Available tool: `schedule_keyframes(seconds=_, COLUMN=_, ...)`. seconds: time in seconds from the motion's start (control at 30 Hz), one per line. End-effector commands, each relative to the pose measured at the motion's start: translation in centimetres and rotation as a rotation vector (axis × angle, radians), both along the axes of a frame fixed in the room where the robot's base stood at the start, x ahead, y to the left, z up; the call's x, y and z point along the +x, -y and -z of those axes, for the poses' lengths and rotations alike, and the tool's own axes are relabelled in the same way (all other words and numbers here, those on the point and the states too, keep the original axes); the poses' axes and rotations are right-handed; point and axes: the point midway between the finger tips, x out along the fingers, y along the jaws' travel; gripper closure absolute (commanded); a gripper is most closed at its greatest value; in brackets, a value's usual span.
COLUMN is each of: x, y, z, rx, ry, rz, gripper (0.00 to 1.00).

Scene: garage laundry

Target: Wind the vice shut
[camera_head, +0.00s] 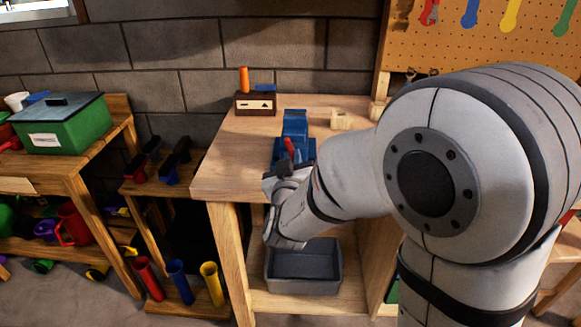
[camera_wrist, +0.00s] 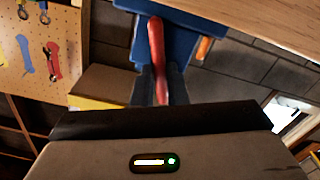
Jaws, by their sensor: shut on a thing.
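The blue vice (camera_head: 295,127) stands on the wooden workbench (camera_head: 232,160) near its front edge. Its red handle (camera_head: 289,147) shows just above my gripper (camera_head: 281,172). In the wrist view the blue vice body (camera_wrist: 188,38) fills the top middle, and the red handle (camera_wrist: 156,42) runs down from it between my dark fingers. My gripper (camera_wrist: 160,92) is shut on the red handle. My wrist and arm hide the front of the vice in the head view, and I cannot see how wide its jaws stand.
A brown box (camera_head: 256,104) with an orange-handled item sits behind on the bench. Light wooden blocks (camera_head: 341,121) lie right of the vice. A grey bin (camera_head: 304,268) stands on the shelf below. A green toolbox (camera_head: 62,125) stands on the left table.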

Motion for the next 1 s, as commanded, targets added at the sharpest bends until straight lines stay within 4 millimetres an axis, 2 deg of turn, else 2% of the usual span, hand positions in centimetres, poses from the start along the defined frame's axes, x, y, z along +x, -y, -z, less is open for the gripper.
schedule_keyframes(seconds=0.07, x=-0.04, y=0.03, z=0.58, rx=0.067, ry=0.005, rz=-0.001, gripper=1.00)
schedule_keyframes(seconds=0.5, x=-0.08, y=0.25, z=0.53, rx=0.453, ry=0.014, rz=-0.001, gripper=1.00)
schedule_keyframes(seconds=0.7, x=-0.09, y=0.34, z=0.47, rx=0.579, ry=0.017, rz=0.000, gripper=1.00)
schedule_keyframes(seconds=1.0, x=-0.10, y=0.41, z=0.36, rx=0.677, ry=0.017, rz=0.001, gripper=1.00)
